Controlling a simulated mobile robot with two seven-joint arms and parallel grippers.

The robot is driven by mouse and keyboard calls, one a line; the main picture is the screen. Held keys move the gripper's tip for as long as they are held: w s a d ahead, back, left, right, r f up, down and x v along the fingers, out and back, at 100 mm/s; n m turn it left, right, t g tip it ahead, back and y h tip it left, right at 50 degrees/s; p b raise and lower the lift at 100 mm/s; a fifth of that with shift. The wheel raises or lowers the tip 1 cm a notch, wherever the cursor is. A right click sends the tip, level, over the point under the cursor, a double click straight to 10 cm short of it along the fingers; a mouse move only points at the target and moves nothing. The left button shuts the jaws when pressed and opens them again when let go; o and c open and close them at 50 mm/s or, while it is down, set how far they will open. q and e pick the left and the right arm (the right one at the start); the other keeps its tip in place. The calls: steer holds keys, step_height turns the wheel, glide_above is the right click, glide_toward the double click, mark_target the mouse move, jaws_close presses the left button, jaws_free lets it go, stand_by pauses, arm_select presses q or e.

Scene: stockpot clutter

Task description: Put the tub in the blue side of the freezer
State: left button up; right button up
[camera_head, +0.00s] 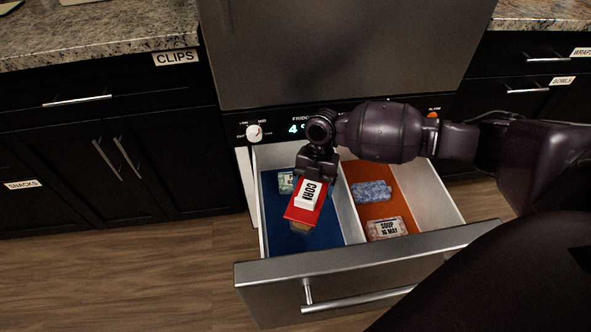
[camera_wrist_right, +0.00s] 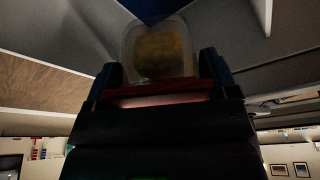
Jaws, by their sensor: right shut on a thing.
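The tub (camera_head: 299,216) has a red lid with a white label reading CORN, and a clear body with yellowish contents. My right gripper (camera_head: 313,180) is shut on the tub and holds it tilted over the blue side (camera_head: 283,240) of the open freezer drawer. In the right wrist view, the tub (camera_wrist_right: 158,52) sits between the two fingers (camera_wrist_right: 160,85), its clear body pointing away from the gripper. I cannot tell the exact gap between the tub and the blue floor. My left gripper is in neither view.
A divider (camera_head: 347,205) splits the drawer. The orange side (camera_head: 372,211) holds a blue bag (camera_head: 371,192) and a pack labelled SOUP (camera_head: 386,228). A small greenish pack (camera_head: 286,183) lies at the back of the blue side. The front of the blue side is clear.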

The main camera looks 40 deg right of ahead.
steer(key=shift+w+d+f+n, duration=0.15)
steer(key=shift+f+n, duration=0.05)
steer(key=shift+f, duration=0.2)
steer(key=shift+w+d+f+n, duration=0.1)
steer(key=shift+f+n, duration=0.1)
steer(key=shift+f, duration=0.15)
step_height(320, 180, down, 16)
steer(key=b, duration=0.5)
steer(key=shift+r+b, duration=0.25)
steer(key=shift+b, duration=0.15)
step_height(320, 180, down, 4)
steer(key=shift+f+b, duration=0.1)
steer(key=shift+b, duration=0.7)
steer(key=shift+f, duration=0.1)
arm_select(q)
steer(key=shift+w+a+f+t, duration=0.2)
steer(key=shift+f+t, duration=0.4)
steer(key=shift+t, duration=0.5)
arm_select(e)
steer(key=shift+w+r, duration=0.1)
steer(key=shift+r, duration=0.1)
